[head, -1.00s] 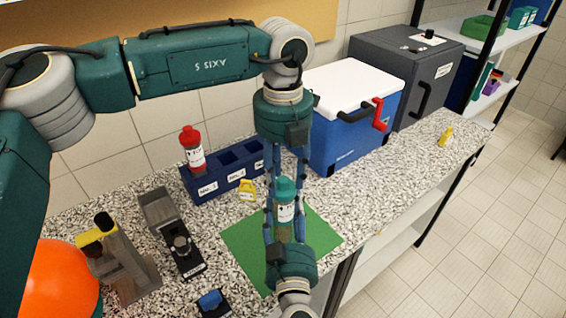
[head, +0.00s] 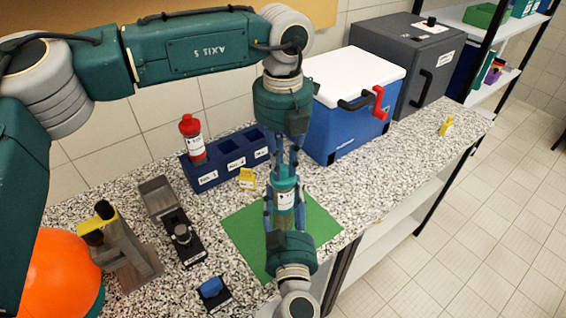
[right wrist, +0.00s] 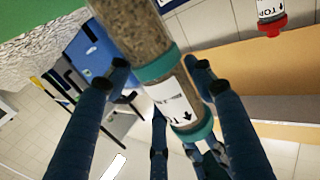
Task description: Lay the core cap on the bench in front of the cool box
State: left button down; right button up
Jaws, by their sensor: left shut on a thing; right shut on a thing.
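A clear, soil-filled core tube with a label (head: 285,200) and a teal cap (head: 284,183) stands roughly upright over the green mat. My left gripper (head: 285,174) comes down from above with its fingers closed on the cap. My right gripper (head: 284,212) comes up from the front and is shut on the tube below. The right wrist view shows the tube (right wrist: 133,30) between the right fingers, with left fingers around its far teal end (right wrist: 194,131). Whether the cap is loose is unclear. The blue cool box (head: 345,130) with white lid stands behind, right, on the speckled bench (head: 370,180).
The bench in front of the cool box is clear. A blue rack (head: 210,178) holds a red-capped tube (head: 192,140). A grey box (head: 400,65) stands right of the cool box.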

aim_at(283, 167)
pick_arm(q)
jog(key=shift+r, duration=0.25)
dwell(0.3)
jog(key=shift+r, duration=0.85)
pick_arm(e)
jog(key=shift+r, duration=0.1)
pick_arm(q)
jog(key=shift+r, duration=2)
pick_arm(e)
jog(key=o, duration=1.8)
jog(key=shift+c, duration=0.2)
